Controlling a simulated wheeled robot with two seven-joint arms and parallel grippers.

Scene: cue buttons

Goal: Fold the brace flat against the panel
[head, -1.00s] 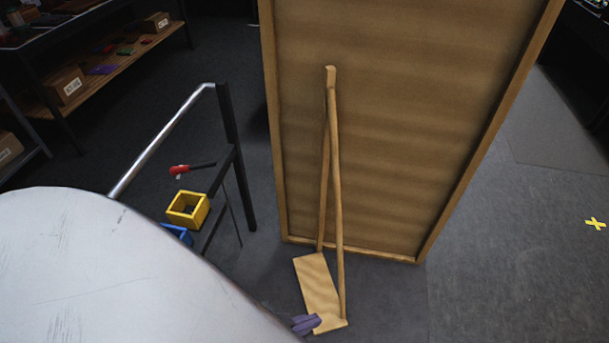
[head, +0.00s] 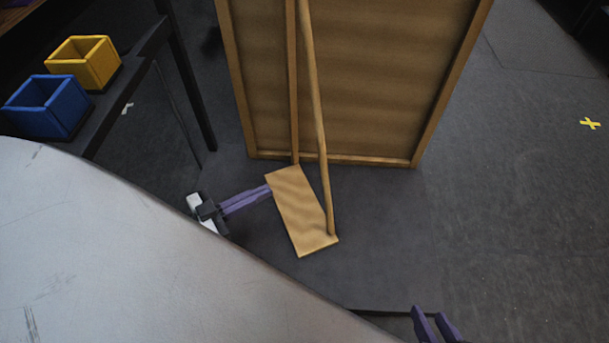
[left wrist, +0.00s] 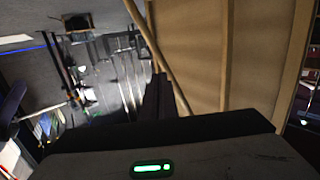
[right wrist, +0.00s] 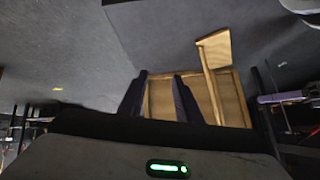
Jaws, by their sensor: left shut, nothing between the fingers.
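The tall wooden panel (head: 375,85) stands at the back centre of the head view. The brace (head: 318,115), made of thin wooden strips with a flat foot board (head: 300,212), slants out from it, the foot board away from the panel's bottom edge. My left gripper (head: 269,190) is shut and empty, its purple fingertips at the foot board's left edge; contact is unclear. The left wrist view shows the panel (left wrist: 265,60) and a brace strip (left wrist: 150,40). My right gripper (head: 434,312) is open and empty at the lower right. The right wrist view shows the foot board (right wrist: 213,48).
A white tabletop (head: 130,265) fills the lower left. A dark rack at the left holds a blue bin (head: 48,105) and a yellow bin (head: 85,62).

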